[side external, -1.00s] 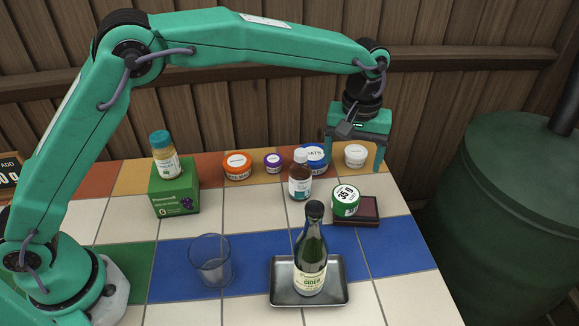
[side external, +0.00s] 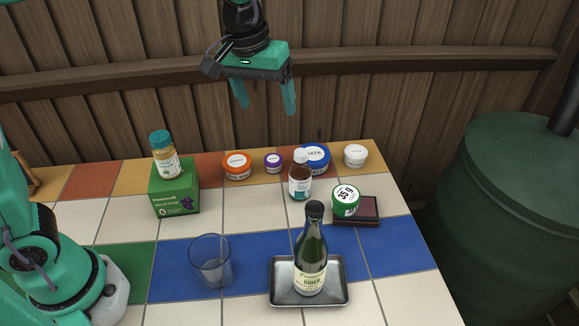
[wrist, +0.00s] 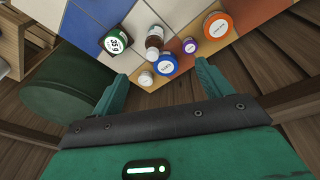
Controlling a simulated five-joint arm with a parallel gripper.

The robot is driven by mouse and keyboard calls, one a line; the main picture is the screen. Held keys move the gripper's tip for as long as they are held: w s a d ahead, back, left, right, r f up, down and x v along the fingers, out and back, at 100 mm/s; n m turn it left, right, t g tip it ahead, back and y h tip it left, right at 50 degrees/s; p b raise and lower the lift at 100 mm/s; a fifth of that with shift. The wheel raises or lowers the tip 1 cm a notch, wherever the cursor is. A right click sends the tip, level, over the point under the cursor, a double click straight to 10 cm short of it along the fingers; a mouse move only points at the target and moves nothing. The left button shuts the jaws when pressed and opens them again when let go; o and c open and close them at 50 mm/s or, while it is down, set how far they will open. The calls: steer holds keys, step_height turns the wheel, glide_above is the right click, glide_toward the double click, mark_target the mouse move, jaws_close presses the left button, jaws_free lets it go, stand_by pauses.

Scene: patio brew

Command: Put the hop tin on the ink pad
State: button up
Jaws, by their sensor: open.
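The hop tin, seemingly the green tin with a white "35 g" label (side external: 345,201), sits at the left part of the dark maroon ink pad (side external: 368,209). It overlaps the pad in the side view and looks to rest on it, slightly tilted toward the camera. The same tin shows in the wrist view (wrist: 117,41), where it hides most of what is under it. My gripper (side external: 266,108) is open and empty, high above the back edge of the table. Its two fingers also show in the wrist view (wrist: 158,80), apart from the tin.
A brown bottle (side external: 300,180) stands left of the tin, with blue (side external: 317,155), white (side external: 355,156), purple (side external: 273,162) and orange (side external: 237,168) tubs behind. A cider bottle (side external: 311,260) stands on a metal tray (side external: 337,295) in front. A glass (side external: 210,265) and green box (side external: 175,195) are left.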

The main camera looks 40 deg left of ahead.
steer(key=s+a+f+m+t, duration=0.1)
steer(key=s+a, duration=0.5)
steer(key=s, duration=0.3)
steer(key=s+a+f+m+t, duration=0.1)
steer(key=s+a+t, duration=0.1)
steer(key=s+a, duration=0.4)
steer(key=s, duration=0.4)
steer(key=shift+s+a+f+m+y, duration=0.2)
steer(key=shift+a+m+y, duration=0.1)
steer(key=shift+y, duration=0.1)
